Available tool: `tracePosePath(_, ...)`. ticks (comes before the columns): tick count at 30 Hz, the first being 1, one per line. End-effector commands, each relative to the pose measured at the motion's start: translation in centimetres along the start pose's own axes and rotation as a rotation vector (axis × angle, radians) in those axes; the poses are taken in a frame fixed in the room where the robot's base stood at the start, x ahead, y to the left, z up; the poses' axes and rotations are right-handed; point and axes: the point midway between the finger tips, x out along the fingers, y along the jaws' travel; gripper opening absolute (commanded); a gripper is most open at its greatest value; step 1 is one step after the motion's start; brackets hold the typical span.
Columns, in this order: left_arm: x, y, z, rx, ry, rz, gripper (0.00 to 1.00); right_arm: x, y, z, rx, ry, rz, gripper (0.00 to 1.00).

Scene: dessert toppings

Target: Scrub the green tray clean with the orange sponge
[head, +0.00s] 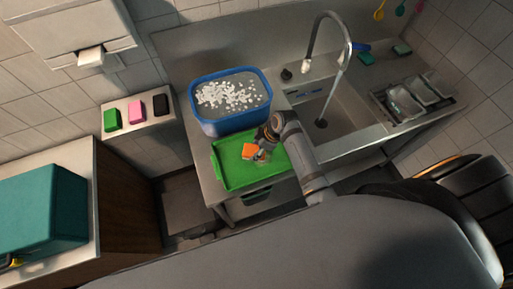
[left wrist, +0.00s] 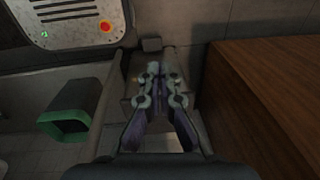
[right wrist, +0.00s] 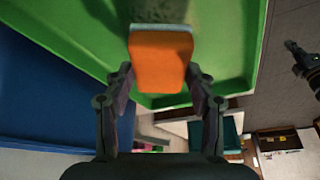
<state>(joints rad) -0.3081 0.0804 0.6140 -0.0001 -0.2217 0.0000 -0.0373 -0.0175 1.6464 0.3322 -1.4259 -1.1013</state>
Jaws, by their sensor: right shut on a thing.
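The green tray (head: 230,178) lies on the metal counter, with its rim visible around it. It also fills the upper part of the right wrist view (right wrist: 221,35). My right gripper (head: 259,152) is over the tray, shut on the orange sponge (head: 249,151). In the right wrist view the sponge (right wrist: 160,62) sits between the fingertips, its pale far edge toward the tray floor. I cannot tell whether it touches the tray. My left gripper (left wrist: 160,72) shows in the left wrist view, away from the tray, with its fingertips close together and nothing seen between them.
A blue tub (head: 232,127) of white pieces stands just behind the tray. The sink (head: 322,112) with its tall faucet and a dish rack (head: 418,95) lies to the right. Green, pink and black sponges (head: 137,110) sit on a ledge at left. A teal box (head: 38,212) stands on the left cabinet.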

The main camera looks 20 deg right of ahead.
Motion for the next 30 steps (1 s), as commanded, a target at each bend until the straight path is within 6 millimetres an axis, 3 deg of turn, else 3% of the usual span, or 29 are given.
tracePosePath(9,0.1,0.1,-1.4,-0.001,0.022,0.001,0.00,0.2,0.0,0.1,0.000,0.000,0.000,0.30)
tracePosePath(30,0.9,0.1,-0.9,-0.001,0.016,0.001,0.00,1.5,0.0,0.6,0.000,0.000,0.001,0.30)
